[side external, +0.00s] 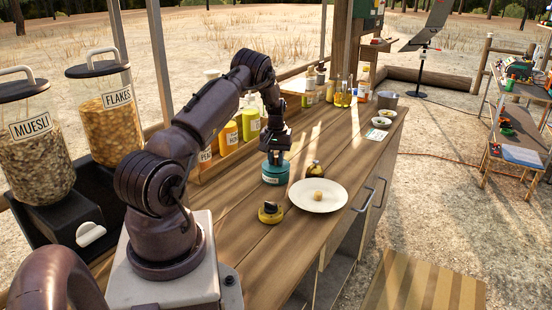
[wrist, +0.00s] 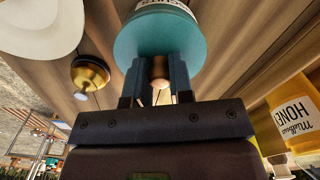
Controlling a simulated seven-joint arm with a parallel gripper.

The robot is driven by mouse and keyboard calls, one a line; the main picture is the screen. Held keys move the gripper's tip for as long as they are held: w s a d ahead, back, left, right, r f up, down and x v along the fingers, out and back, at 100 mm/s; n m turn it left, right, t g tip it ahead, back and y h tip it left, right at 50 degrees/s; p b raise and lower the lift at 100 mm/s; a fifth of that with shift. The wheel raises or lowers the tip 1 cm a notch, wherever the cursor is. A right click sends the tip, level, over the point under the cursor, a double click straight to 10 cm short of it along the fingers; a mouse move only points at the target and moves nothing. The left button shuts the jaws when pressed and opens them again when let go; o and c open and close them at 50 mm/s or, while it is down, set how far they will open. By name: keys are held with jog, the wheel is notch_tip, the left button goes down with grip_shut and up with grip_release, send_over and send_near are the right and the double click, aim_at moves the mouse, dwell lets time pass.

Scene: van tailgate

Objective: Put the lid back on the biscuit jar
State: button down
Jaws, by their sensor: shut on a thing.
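The biscuit jar (side external: 275,179) stands on the wooden counter, teal with a pale label band. In the wrist view its label (wrist: 166,4) shows past the edge of the teal lid (wrist: 150,38). My gripper (wrist: 157,82) is shut on the lid, with its fingers on either side of the small pale knob (wrist: 160,84). In the side view my gripper (side external: 276,155) points down directly over the jar. The lid lies over the jar's top there; I cannot tell whether it is fully seated or slightly above the rim.
A white plate (side external: 300,204) with a small round item (side external: 318,197) lies right of the jar. Bottles, including a honey one (wrist: 296,112), line the back. The front counter is mostly clear.

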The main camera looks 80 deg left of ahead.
jog(key=shift+c, duration=2.3)
grip_release()
jog(key=shift+r, duration=3.5)
grip_shut()
